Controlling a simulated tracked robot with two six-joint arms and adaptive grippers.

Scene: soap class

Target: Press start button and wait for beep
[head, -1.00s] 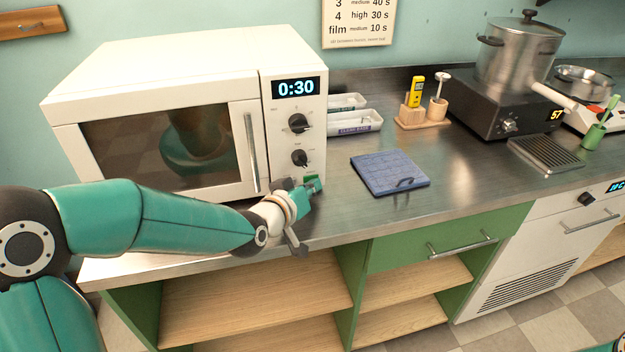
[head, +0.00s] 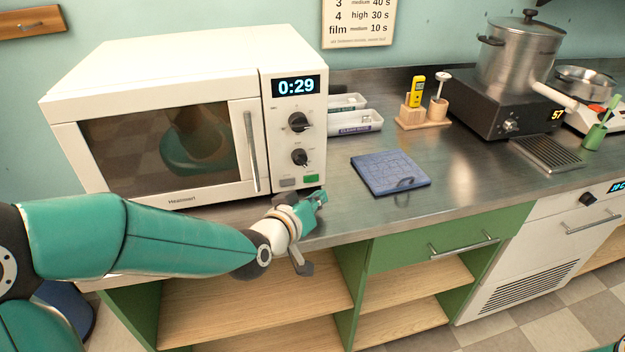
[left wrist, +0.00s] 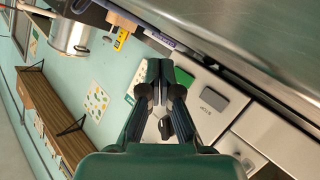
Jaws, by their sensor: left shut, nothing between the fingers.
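The white microwave (head: 160,70) stands on the steel counter with its door shut. Its display (head: 296,87) reads 0:29. The green start button (head: 311,178) is at the lower right of its panel, beside a grey button (head: 288,182). In the left wrist view the green button (left wrist: 184,77) and grey button (left wrist: 211,99) lie just beyond the fingers. My left gripper (head: 320,197) is shut and empty, just below and in front of the green button, apart from it as far as I can see.
White trays (head: 355,122) and a wooden holder with a yellow thermometer (head: 416,90) stand behind. A steel pot (head: 518,60) sits on a hot plate at right. The counter's front middle is clear.

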